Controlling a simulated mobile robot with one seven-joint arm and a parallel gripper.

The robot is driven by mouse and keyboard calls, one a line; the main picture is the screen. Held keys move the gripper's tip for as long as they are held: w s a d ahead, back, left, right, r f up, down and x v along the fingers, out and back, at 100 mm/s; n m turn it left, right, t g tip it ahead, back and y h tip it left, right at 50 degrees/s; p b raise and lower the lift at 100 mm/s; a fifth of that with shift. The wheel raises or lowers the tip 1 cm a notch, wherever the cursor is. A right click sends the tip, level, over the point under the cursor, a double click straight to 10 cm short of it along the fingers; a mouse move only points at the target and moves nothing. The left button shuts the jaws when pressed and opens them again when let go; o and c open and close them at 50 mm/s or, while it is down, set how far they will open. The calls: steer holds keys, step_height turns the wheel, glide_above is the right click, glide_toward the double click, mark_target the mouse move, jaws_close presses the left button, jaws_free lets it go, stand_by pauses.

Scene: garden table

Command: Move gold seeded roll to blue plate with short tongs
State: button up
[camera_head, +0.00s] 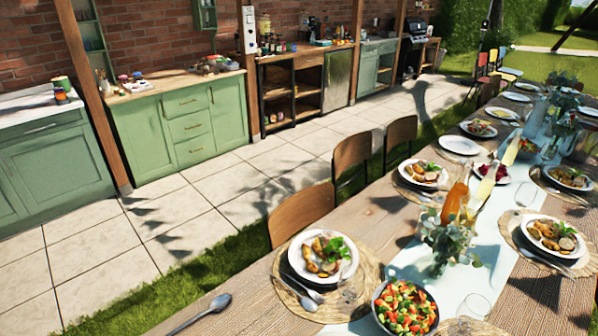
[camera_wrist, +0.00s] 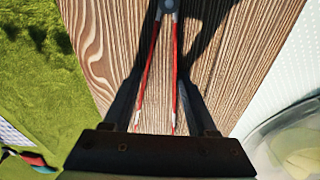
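In the wrist view, red-armed tongs (camera_wrist: 148,72) lie over the wooden table, with their grey joint at the top edge. My gripper (camera_wrist: 163,82) is above them, its two dark fingers spread apart, one on each side of the red arms. The fingers look open; I cannot see clear contact with the tongs. My gripper is not visible in the head view. I cannot make out a gold seeded roll or a blue plate in either view.
In the head view, the long table (camera_head: 255,312) holds a plate of food (camera_head: 293,262), a salad bowl (camera_head: 405,308), a spoon (camera_head: 203,314) and a leafy vase (camera_head: 441,243). Chairs (camera_head: 300,213) line its left side. In the wrist view, a clear rounded dish (camera_wrist: 262,150) is at lower right; grass (camera_wrist: 35,85) is left.

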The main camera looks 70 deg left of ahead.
steer(key=shift+c, duration=1.3)
step_height(320, 180, up, 12)
steer(key=p, duration=1.1)
steer(key=shift+p, duration=0.4)
steer(key=shift+w, duration=0.1)
steer(key=w+a+r+m+b, duration=0.3)
steer(key=w+a+r+b, duration=0.3)
steer(key=a+r+b, duration=0.2)
steer(key=shift+w+a+r+b, duration=0.4)
steer(key=shift+a+r, duration=0.1)
steer(key=shift+r, duration=0.4)
